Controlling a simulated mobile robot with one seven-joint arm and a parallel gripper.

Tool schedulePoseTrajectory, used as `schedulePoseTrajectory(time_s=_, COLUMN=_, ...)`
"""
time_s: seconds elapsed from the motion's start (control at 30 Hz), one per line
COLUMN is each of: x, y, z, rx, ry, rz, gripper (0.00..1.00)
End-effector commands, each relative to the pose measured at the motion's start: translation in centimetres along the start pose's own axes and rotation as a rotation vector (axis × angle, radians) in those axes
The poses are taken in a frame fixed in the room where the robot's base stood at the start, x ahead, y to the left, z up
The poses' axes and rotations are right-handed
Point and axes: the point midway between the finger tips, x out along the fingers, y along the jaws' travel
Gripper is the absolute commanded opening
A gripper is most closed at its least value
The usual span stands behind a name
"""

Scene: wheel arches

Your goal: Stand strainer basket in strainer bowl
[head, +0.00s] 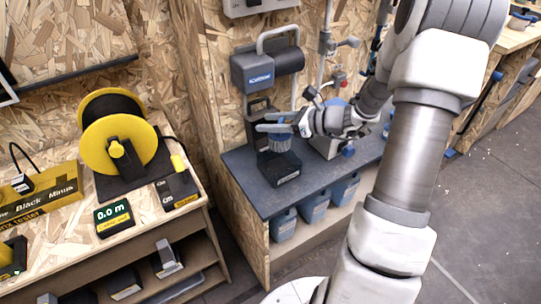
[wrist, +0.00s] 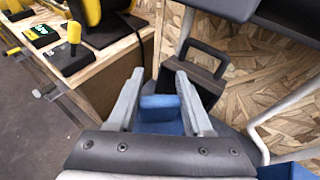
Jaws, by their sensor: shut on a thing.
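My gripper (head: 263,122) is over the dark bench, its two fingers pointing left. It is shut on a blue piece that I take for the strainer basket (head: 278,144); in the head view its ribbed grey-blue body hangs just below the fingers. In the wrist view the basket's blue top (wrist: 160,108) sits between the two grey fingers (wrist: 160,76). A dark box-like block (head: 278,170) stands on the bench directly below the basket; it may be the strainer bowl, but I cannot tell for certain. Whether basket and block touch is unclear.
A dark frame with a handle (wrist: 205,65) stands close beyond the fingers. A blue-grey pump-like unit (head: 262,72) is on the wall above. Blue bins (head: 315,207) sit below the bench (head: 245,182). A yellow reel (head: 115,140) is at left.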

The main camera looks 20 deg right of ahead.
Motion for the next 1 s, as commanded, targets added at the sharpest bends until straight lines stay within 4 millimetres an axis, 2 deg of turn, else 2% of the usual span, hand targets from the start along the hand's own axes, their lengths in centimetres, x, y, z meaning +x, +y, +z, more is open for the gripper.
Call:
schedulePoseTrajectory(time_s=0.03, x=0.7, y=0.0, z=-1.8, rx=0.005, ry=0.0, rz=0.001, gripper=0.0)
schedulePoseTrajectory(time_s=0.13, x=1.4, y=0.0, z=-3.8, rx=0.003, ry=0.0, rz=0.001, gripper=0.0)
schedulePoseTrajectory(time_s=0.23, x=1.8, y=0.0, z=-5.0, rx=0.001, ry=0.0, rz=0.0, gripper=0.0)
schedulePoseTrajectory(time_s=0.47, x=2.4, y=0.0, z=-6.4, rx=0.0, ry=0.0, rz=0.0, gripper=0.0)
schedulePoseTrajectory(time_s=0.63, x=3.3, y=0.0, z=-9.0, rx=0.002, ry=0.001, rz=0.001, gripper=0.0)
schedulePoseTrajectory(time_s=0.7, x=3.5, y=0.0, z=-9.5, rx=0.0, ry=0.0, rz=0.0, gripper=0.0)
schedulePoseTrajectory(time_s=1.0, x=3.5, y=0.0, z=-9.6, rx=-0.001, ry=0.0, rz=0.0, gripper=0.0)
